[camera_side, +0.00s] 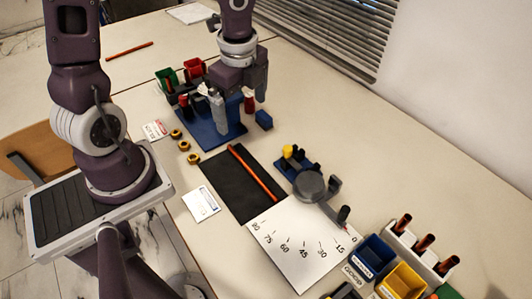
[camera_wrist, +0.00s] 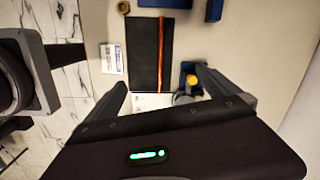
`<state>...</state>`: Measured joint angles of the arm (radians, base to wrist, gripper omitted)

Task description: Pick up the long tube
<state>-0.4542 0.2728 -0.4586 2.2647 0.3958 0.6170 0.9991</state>
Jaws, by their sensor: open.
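The long tube (camera_side: 257,175) is thin and orange-red. It lies along the right part of a black mat (camera_side: 232,191) on the table. In the wrist view the tube (camera_wrist: 161,50) runs up the picture along the mat's (camera_wrist: 142,60) right side. My gripper (camera_side: 241,116) is open, with nothing seen between its fingers. In the side view it is above the blue rack area, up and left of the tube. In the wrist view its fingers (camera_wrist: 161,80) stand wide apart on either side of the tube's near end, without touching it.
A round grey gauge (camera_side: 309,185) on a blue base stands right of the mat. A white angle sheet (camera_side: 290,245) lies in front. Blue and yellow bins (camera_side: 401,284) and a white holder with short tubes (camera_side: 425,246) are front right. Another orange tube (camera_side: 129,50) lies far left.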

